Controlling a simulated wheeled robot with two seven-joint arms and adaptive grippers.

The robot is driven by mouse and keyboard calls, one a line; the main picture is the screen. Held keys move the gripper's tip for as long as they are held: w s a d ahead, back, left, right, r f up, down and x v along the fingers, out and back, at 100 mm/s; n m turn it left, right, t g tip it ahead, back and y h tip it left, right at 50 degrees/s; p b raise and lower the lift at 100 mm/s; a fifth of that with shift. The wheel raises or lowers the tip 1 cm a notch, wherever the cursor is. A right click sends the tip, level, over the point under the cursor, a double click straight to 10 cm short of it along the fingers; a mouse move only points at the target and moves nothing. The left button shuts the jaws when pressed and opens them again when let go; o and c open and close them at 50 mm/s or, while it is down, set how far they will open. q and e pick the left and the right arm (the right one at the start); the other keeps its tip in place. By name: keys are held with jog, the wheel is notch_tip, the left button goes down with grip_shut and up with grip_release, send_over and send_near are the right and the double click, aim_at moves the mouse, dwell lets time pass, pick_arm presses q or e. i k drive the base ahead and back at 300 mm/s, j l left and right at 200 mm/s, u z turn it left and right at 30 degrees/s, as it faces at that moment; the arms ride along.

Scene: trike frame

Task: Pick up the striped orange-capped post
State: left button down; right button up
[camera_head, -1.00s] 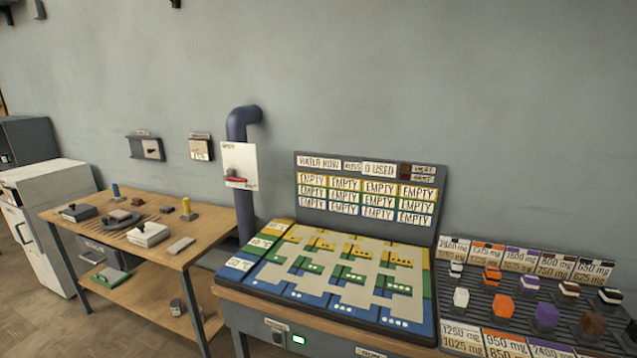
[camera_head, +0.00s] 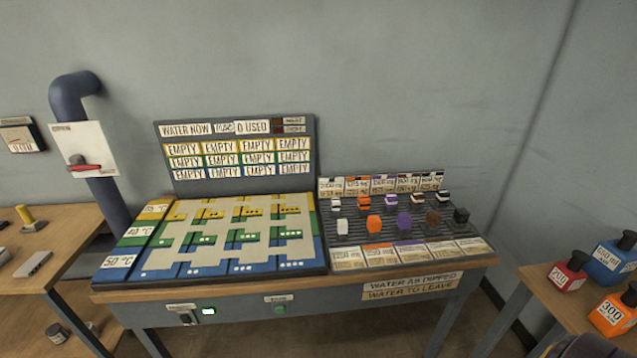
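A small post with orange and white bands (camera_head: 363,201) stands second from the left in the back row of the dark ribbed rack (camera_head: 350,246). It is small in the view, so its cap is hard to make out. A plain orange block (camera_head: 374,225) stands in front of it in the front row. Other banded posts stand beside it, one white and dark (camera_head: 336,204) on its left and one purple and white (camera_head: 391,200) on its right. Neither of my grippers shows in the head view.
A sloped board with yellow, green and blue rows (camera_head: 215,236) lies left of the rack, with an upright label panel (camera_head: 237,155) behind it. A side table at right holds red (camera_head: 569,272), blue (camera_head: 610,262) and orange (camera_head: 614,312) bottles. Floor shows between the tables.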

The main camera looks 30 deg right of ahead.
aim_at(364, 201)
jog(key=k+z, duration=0.2)
jog(key=z, duration=0.95)
